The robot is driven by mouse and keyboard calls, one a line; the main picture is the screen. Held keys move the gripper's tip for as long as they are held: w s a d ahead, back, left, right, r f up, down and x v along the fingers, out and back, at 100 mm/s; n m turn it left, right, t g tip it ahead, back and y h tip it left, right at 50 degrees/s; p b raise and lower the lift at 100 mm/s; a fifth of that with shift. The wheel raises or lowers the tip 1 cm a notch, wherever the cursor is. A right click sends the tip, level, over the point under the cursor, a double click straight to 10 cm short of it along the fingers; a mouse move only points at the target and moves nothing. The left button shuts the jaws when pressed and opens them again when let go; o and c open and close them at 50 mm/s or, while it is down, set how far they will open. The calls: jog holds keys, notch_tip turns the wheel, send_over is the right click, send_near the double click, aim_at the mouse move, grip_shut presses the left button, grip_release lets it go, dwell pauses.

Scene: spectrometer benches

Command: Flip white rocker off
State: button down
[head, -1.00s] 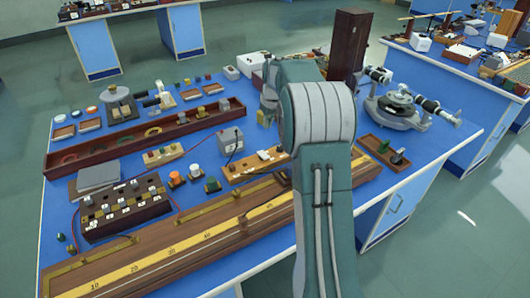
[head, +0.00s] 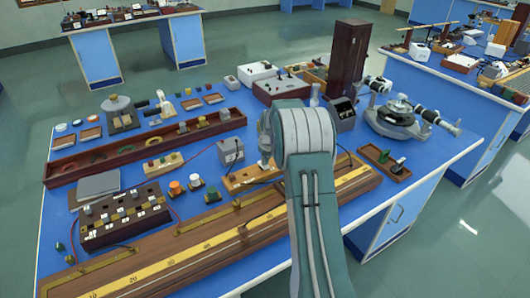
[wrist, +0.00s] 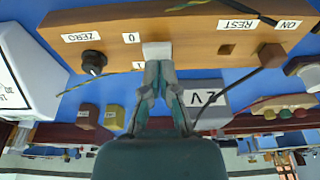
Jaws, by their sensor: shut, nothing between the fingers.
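The white rocker (wrist: 157,50) sits on a wooden panel (wrist: 200,38) in the wrist view, which is upside down. Labels "0" and "1" are beside it. My gripper (wrist: 160,66) is shut and empty, its fingertips right at the rocker's edge. I cannot tell if they touch it, or which way the rocker is tilted. In the head view the wooden panel (head: 245,180) lies mid-bench, partly hidden by my arm, and the fingertips are not clear there.
A black knob (wrist: 93,62) by "ZERO" and a dark square by "REST" share the panel. A grey meter box (head: 230,151) stands close behind the panel. A long wooden ruler bench (head: 200,245) lies in front. Thin wires run nearby.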

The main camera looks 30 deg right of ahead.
jog(key=shift+f, duration=0.3)
jog(key=shift+s, duration=0.1)
jog(key=shift+s+f, duration=0.15)
jog(key=shift+f, duration=0.2)
jog(key=shift+w+r, duration=0.4)
jog(key=shift+w, duration=0.35)
jog(key=shift+r, duration=0.1)
